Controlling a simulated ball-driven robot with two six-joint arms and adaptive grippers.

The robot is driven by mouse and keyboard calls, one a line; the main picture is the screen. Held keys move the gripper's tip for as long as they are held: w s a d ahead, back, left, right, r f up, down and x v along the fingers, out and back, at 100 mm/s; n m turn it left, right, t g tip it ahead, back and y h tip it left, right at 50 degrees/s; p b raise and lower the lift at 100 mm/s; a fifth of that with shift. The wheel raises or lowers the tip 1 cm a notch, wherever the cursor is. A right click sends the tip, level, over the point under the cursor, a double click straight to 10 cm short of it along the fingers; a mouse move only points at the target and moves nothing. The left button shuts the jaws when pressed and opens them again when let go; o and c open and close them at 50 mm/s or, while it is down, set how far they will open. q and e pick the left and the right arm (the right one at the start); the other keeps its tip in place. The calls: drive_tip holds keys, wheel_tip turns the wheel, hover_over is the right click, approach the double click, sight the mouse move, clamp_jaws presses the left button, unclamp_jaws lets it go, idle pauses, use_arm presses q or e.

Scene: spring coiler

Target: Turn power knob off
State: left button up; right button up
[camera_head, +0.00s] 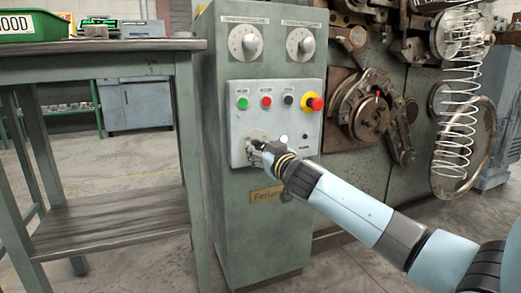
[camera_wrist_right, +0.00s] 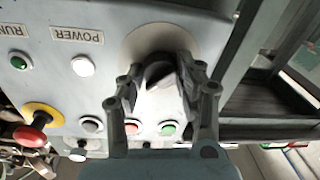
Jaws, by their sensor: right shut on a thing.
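The power knob (camera_wrist_right: 158,74) is a pale grip on a round light-grey dial plate (camera_wrist_right: 150,35), low on the left of the control panel (camera_head: 285,118). The dial plate's upper edge (camera_head: 256,133) shows in the head view; the knob itself is mostly hidden there by my right gripper (camera_head: 262,150). In the wrist view, the right gripper's fingers (camera_wrist_right: 164,84) are on either side of the knob and shut on it. A POWER label (camera_wrist_right: 77,36) and a lit white lamp (camera_wrist_right: 83,66) are beside the dial. My left gripper is not in view.
Two dials (camera_head: 245,42) are higher up. A workbench (camera_head: 100,58) stands left; a wire spring (camera_head: 458,95) hangs right.

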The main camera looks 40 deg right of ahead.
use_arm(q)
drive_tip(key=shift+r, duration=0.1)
use_arm(e)
drive_tip(key=shift+r+n+p, duration=0.15)
drive_tip(key=shift+n+p, duration=0.35)
drive_tip(key=shift+n, duration=0.2)
drive_tip(key=n+p, duration=0.2)
drive_tip(key=n, duration=0.2)
drive_tip(key=n+p, duration=0.1)
drive_tip(key=n, duration=0.2)
drive_tip(key=shift+a+n+g, duration=0.1)
drive_tip(key=shift+n+g, duration=0.2)
drive_tip(key=shift+g, duration=0.1)
drive_tip(key=n+p, duration=0.1)
drive_tip(key=n, duration=0.2)
drive_tip(key=n+p, duration=0.1)
drive_tip(key=n, duration=0.2)
drive_tip(key=shift+h, duration=0.3)
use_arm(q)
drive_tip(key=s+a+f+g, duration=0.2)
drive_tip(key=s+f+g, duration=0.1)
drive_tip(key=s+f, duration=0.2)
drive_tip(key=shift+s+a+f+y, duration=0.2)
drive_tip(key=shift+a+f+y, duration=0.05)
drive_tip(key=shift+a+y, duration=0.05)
use_arm(e)
drive_tip(key=shift+f+n, duration=0.2)
drive_tip(key=shift+n, duration=0.9)
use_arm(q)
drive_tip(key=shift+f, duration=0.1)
